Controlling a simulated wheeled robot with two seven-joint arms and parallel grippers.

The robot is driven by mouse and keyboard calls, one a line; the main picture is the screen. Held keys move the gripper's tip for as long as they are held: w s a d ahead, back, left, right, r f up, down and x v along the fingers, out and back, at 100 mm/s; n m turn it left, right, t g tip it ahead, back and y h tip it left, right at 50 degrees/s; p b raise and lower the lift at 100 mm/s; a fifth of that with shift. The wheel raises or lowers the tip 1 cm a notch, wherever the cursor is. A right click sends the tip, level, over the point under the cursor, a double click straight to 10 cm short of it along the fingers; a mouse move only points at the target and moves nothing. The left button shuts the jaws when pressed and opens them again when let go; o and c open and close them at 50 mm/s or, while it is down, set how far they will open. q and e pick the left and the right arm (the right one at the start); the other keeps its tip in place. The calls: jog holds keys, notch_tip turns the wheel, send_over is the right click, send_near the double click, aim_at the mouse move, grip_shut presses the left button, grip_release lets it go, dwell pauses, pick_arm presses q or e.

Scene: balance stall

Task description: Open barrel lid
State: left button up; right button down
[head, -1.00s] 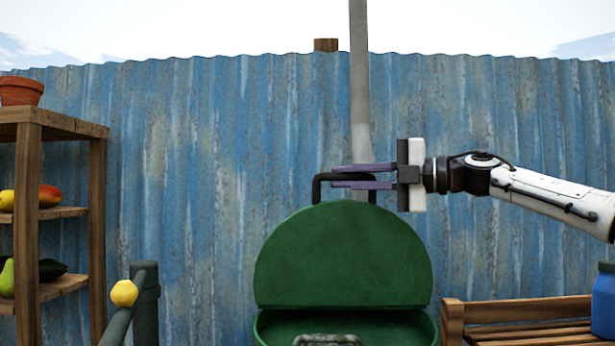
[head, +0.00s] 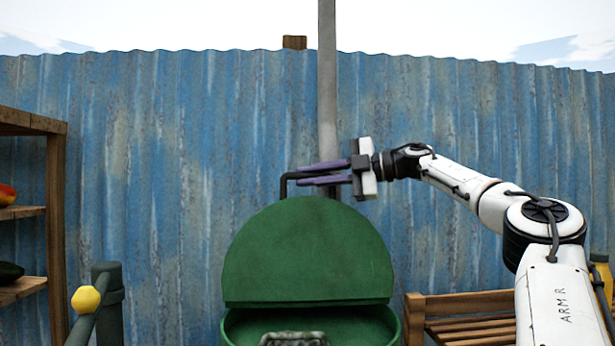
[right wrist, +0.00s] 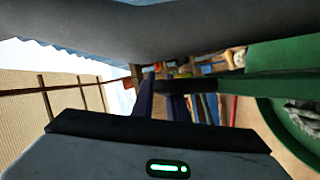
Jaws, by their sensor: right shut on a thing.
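The green barrel lid (head: 308,255) stands raised and tilted back above the open green barrel (head: 375,328). A dark handle (head: 284,186) sticks up from the lid's top edge. My right gripper (head: 311,175) is shut on this handle, its purple fingers coming in from the right. Part of the handle is hidden by the fingers. In the right wrist view, the purple fingers (right wrist: 158,100) hold the dark handle (right wrist: 200,87), and the green lid (right wrist: 285,62) lies to the right. A grey, blurry object shows inside the barrel's mouth (head: 293,339). My left gripper is not in view.
A wooden shelf (head: 54,220) with produce stands at the left. A green post and rail (head: 108,290) with a yellow knob (head: 86,299) is left of the barrel. A wooden bench (head: 465,303) is at the right. A blue corrugated wall (head: 160,180) and grey pole (head: 327,80) stand behind.

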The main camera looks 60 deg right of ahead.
jog(key=shift+f, duration=0.2)
jog(key=c, duration=1.7)
grip_release()
jog(key=shift+r, duration=0.1)
jog(key=shift+c, duration=0.2)
jog(key=b+v, duration=0.1)
jog(key=v, duration=0.9)
jog(key=shift+s+b, duration=0.2)
jog(key=shift+b, duration=0.1)
jog(key=shift+d, duration=0.1)
